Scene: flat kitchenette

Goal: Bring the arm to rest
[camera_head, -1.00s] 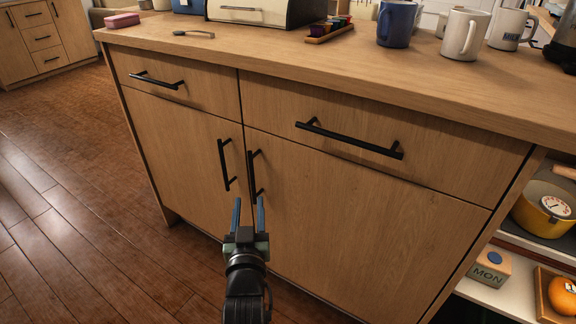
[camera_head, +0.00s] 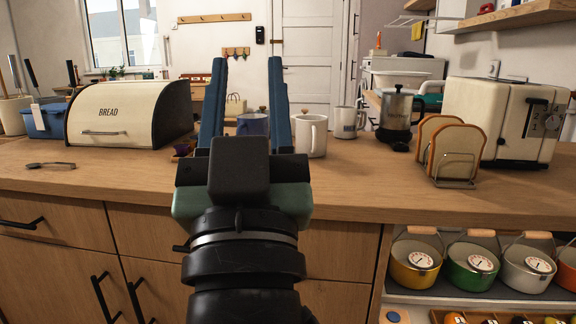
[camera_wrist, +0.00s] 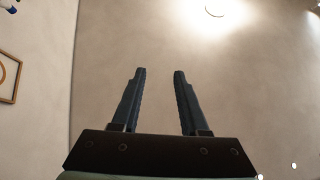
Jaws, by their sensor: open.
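My gripper (camera_head: 247,95) is raised in front of the counter in the head view, its two blue fingers pointing up and standing apart. Nothing is between them. In the wrist view the fingers (camera_wrist: 160,90) are also apart and empty, with a plain wall or ceiling surface and a bright light beyond. My gripper and wrist hide part of the counter and some of what stands on it.
The wooden counter (camera_head: 100,180) holds a bread box (camera_head: 118,115), a white mug (camera_head: 311,136), a dark blue mug (camera_head: 252,125), a coffee press (camera_head: 396,112), a toast rack (camera_head: 451,150) and a toaster (camera_head: 515,120). Several small pots stand on the shelf (camera_head: 450,296) below right.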

